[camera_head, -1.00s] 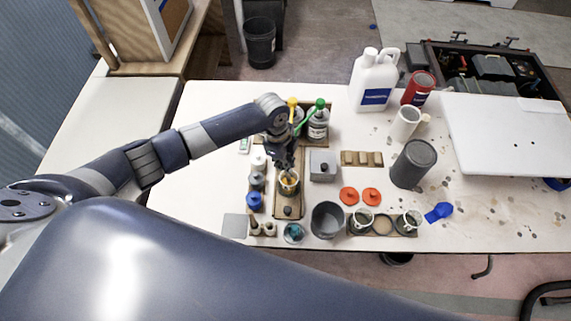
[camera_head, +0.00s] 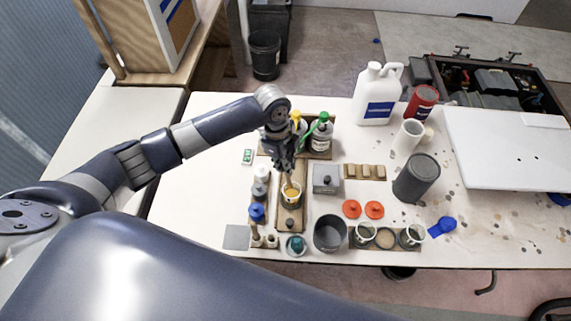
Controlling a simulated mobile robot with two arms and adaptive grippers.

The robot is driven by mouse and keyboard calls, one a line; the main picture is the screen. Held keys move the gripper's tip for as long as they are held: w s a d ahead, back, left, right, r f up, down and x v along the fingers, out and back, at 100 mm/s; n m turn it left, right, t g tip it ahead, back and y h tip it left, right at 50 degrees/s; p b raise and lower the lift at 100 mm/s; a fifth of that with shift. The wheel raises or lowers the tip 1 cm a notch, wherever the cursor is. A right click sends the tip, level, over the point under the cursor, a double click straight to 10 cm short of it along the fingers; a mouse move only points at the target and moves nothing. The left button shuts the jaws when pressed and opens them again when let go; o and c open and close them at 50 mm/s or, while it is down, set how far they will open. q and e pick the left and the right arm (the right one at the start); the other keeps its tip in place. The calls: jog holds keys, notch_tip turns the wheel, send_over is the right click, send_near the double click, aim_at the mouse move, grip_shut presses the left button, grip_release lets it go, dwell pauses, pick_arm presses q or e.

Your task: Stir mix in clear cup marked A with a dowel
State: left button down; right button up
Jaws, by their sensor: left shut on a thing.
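A clear cup holding a yellow-amber mix (camera_head: 291,194) stands on a narrow wooden board (camera_head: 290,221) near the middle of the table. Its letter mark is too small to read. My left gripper (camera_head: 286,170) is directly above the cup, pointing down, and is shut on a thin wooden dowel (camera_head: 288,180). The dowel's lower end reaches down to the cup's mouth; its tip is hidden. The big blue-grey arm link across the bottom is mine. My right gripper does not show.
Small bottles (camera_head: 257,212) stand left of the board. A grey box (camera_head: 326,179), a dark grey cup (camera_head: 329,233) and orange lids (camera_head: 352,208) lie to the right. Bottles with yellow and green tops (camera_head: 321,135) stand behind.

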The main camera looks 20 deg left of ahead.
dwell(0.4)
pick_arm(q)
jog(key=shift+r, duration=2)
